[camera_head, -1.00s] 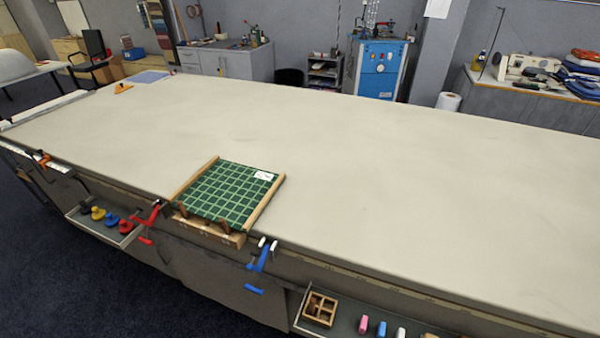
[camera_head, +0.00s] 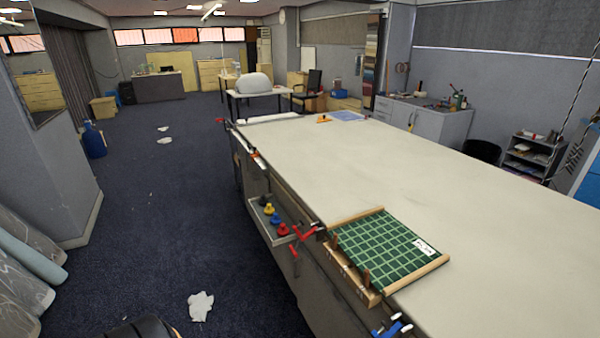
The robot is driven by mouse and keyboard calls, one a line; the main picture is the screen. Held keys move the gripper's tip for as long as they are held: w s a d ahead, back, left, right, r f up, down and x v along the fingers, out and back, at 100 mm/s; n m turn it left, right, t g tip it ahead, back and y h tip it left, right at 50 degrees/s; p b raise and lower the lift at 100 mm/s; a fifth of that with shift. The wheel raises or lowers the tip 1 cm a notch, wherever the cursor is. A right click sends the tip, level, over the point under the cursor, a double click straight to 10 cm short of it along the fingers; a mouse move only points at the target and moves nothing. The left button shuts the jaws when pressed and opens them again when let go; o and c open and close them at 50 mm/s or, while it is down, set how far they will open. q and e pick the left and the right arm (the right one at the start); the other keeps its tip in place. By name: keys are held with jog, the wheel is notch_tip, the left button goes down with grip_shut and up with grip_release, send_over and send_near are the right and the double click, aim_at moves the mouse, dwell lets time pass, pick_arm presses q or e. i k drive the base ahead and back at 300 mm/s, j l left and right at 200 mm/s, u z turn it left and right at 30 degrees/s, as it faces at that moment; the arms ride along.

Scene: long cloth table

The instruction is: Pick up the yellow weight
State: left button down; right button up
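The yellow weight (camera_head: 268,208) is a small knobbed piece in a narrow side tray (camera_head: 262,228) on the long side of the table. It sits in a row with a black weight (camera_head: 263,200), a blue weight (camera_head: 276,219) and a red weight (camera_head: 284,230). The yellow one is between the black and the blue. Neither of my grippers shows in the head view.
The long cloth table (camera_head: 380,165) fills the right side. A green gridded board (camera_head: 385,245) with wooden rails lies at its near edge. Red clamps (camera_head: 305,232) and blue clamps (camera_head: 392,328) hang on that edge. Dark carpet (camera_head: 165,220) left of the table is mostly open, with white scraps (camera_head: 200,305).

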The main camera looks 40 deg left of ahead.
aim_at(269, 210)
jog(key=u, duration=1.65)
jog(key=i+j+z, duration=0.1)
jog(key=z, duration=0.25)
jog(key=i+j+z, duration=0.15)
jog(key=z, duration=0.2)
jog(key=j+z, duration=0.15)
jog(key=z, duration=0.2)
jog(key=i+j+z, duration=0.1)
jog(key=j, duration=0.4)
jog(key=i+j+z, duration=0.15)
jog(key=j, duration=0.4)
jog(key=i+j+z, duration=0.1)
jog(key=i+j, duration=0.15)
jog(key=j, duration=0.35)
jog(key=i+j+z, duration=0.15)
jog(key=j, duration=0.4)
jog(key=j+z, duration=0.1)
jog(key=j, duration=0.45)
jog(key=i+j+z, duration=0.15)
jog(key=j, duration=0.45)
